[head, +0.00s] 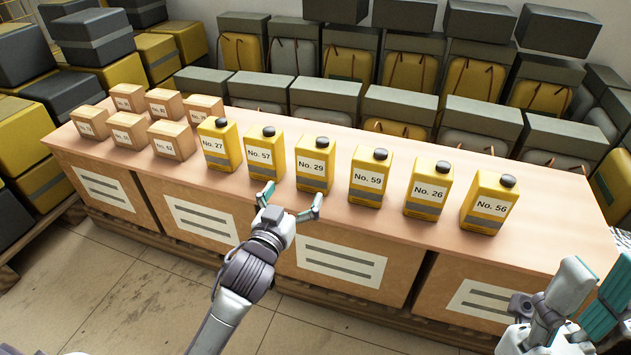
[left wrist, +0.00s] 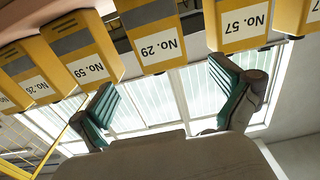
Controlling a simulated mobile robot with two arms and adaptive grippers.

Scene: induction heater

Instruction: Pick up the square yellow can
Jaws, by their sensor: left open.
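Several square yellow cans with black caps stand upright in a row on the long wooden counter (head: 340,222). They are No. 27 (head: 219,152), No. 57 (head: 264,160), No. 29 (head: 313,172), No. 59 (head: 368,184), No. 26 (head: 428,199) and No. 56 (head: 488,208). My left gripper (head: 291,198) is open and empty, in front of cans No. 57 and No. 29. In the left wrist view, upside down, can No. 29 (left wrist: 157,45) lies beyond the gap between the fingers (left wrist: 170,95), apart from them. My right gripper (head: 597,275) is at the lower right, its fingers parted and empty, partly cut off.
Several small cardboard boxes (head: 126,132) stand on the counter's left end. Dark-lidded yellow and grey containers (head: 470,80) are stacked behind the counter. More yellow and black crates (head: 92,38) stand at the left. The counter's front strip is clear.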

